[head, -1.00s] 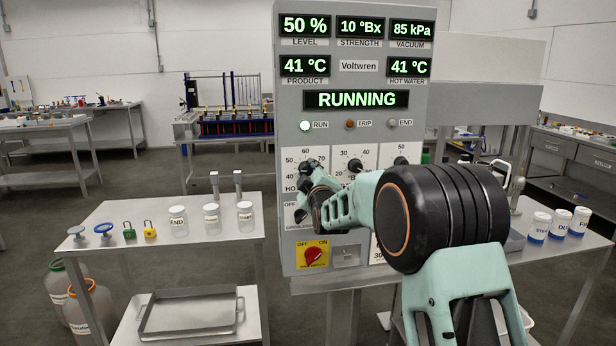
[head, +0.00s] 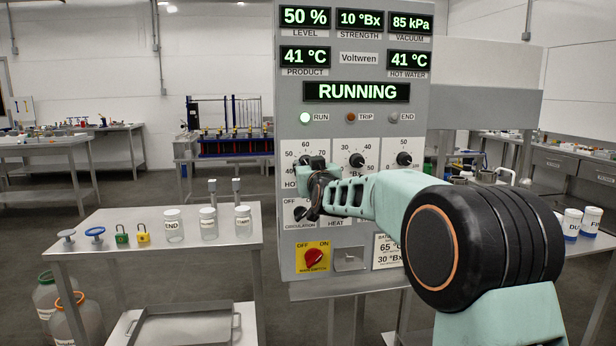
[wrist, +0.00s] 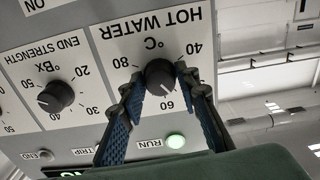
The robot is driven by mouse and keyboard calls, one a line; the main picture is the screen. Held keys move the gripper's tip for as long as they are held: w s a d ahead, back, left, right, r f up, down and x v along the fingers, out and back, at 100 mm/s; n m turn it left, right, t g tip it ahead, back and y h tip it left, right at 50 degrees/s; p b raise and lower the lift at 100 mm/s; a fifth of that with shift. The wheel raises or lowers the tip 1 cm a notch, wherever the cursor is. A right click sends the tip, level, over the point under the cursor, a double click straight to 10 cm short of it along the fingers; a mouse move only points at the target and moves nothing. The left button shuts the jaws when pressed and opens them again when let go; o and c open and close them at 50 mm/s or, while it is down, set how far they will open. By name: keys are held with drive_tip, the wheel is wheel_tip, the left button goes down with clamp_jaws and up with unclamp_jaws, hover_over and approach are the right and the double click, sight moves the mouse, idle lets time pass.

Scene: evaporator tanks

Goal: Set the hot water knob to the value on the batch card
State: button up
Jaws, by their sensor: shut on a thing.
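The hot water knob (wrist: 158,72) is round and black, on a white plate marked 40, 60 and 80 °C, upside down in the wrist view. My gripper (wrist: 160,80) is shut on it, one finger on each side. Its white pointer mark is near 60; the exact value is hard to read. In the head view my gripper (head: 312,172) hides most of this knob. The batch card (head: 388,251) low on the panel reads 65 °C and 30 °Bx. The hot water display (head: 408,59) reads 41 °C.
The end strength knob (wrist: 56,96) sits beside the hot water knob. Below are the circulation knob (head: 301,214) and the red main switch (head: 314,257). A side table (head: 110,262) with jars and padlocks stands left of the panel.

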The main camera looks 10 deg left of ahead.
drive_tip(key=m+b, duration=0.6)
drive_tip(key=m, duration=0.6)
drive_tip(key=shift+r+m, duration=0.1)
drive_tip(key=shift+m, duration=0.2)
idle(0.4)
drive_tip(key=o, duration=1.2)
drive_tip(key=shift+c, duration=0.2)
drive_tip(key=v, duration=1.2)
